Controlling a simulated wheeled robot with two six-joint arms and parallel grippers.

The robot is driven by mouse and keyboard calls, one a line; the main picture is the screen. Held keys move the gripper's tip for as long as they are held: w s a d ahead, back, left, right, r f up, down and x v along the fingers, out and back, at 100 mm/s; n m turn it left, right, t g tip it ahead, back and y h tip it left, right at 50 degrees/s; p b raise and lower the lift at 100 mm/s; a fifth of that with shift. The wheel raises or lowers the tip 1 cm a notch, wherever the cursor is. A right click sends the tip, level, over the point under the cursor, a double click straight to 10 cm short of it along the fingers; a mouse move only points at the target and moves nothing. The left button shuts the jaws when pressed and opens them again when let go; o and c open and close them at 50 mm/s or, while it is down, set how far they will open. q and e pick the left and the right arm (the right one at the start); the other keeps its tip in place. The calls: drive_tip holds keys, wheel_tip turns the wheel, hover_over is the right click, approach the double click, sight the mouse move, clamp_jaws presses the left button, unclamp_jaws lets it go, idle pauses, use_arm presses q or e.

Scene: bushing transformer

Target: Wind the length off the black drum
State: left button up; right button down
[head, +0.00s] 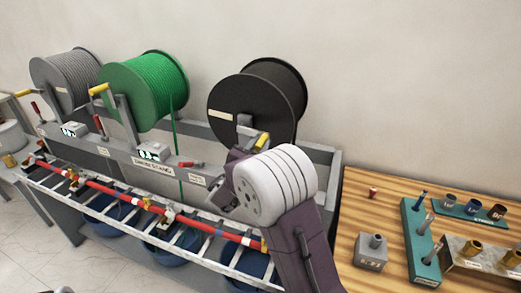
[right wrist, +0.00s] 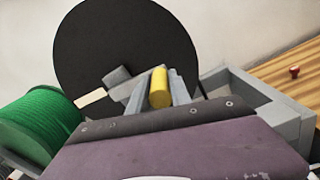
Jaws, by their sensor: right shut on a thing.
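The black drum (head: 252,104) stands on the grey rack at the right end of the row of drums. It also fills the middle of the right wrist view (right wrist: 110,45). Its crank (head: 245,124) ends in a yellow handle (right wrist: 159,86). My right gripper (head: 260,146) is shut on that yellow handle, with a grey finger on either side of it in the right wrist view. My right wrist and forearm cover the rack below the black drum, so any hanging length there is hidden. My left gripper is not in view.
A green drum (head: 145,90) and a grey drum (head: 64,80) stand to the left. A red bar (head: 110,190) runs along the rack's front over blue tubs (head: 108,218). At the right, a wooden table (head: 361,205) holds metal fittings and a teal block (head: 417,240).

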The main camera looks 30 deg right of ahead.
drive_tip(key=w+a+f+m+b, duration=0.2)
drive_tip(key=m+b, duration=0.6)
drive_tip(key=b, duration=0.6)
drive_tip(key=w+a+f+m+b, duration=0.3)
drive_tip(key=f+m+b, duration=0.3)
drive_tip(key=b, duration=0.8)
drive_tip(key=shift+w+a+f+m+b, duration=0.35)
drive_tip(key=shift+w+m, duration=0.4)
drive_tip(key=shift+m, duration=0.45)
drive_tip(key=c, duration=1.3)
unclamp_jaws()
drive_tip(key=shift+o, duration=0.6)
drive_tip(key=shift+w, duration=0.1)
drive_tip(key=shift+r, duration=0.1)
